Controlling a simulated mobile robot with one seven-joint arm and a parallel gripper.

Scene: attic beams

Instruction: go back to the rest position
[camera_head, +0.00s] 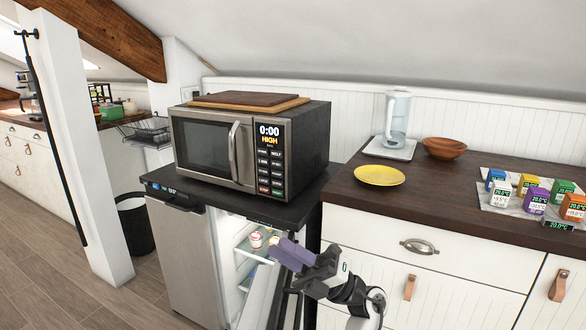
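My gripper (283,250) is at the lower middle of the head view, in front of the open side of the small fridge (185,265). My black and white arm reaches in from the bottom, right of the fridge. A dull purple, blocky shape shows at the gripper's end. I cannot tell whether it is the fingers or something held, and no gap between fingertips is clear. A small white and red tub (256,240) sits on a fridge shelf just left of the gripper.
The fridge stands open under a black top bearing a microwave (205,145) with a wooden board (245,99). The counter at right holds a yellow plate (379,175), wooden bowl (444,147), kettle (397,115) and several coloured boxes. A white post (85,150) stands at left.

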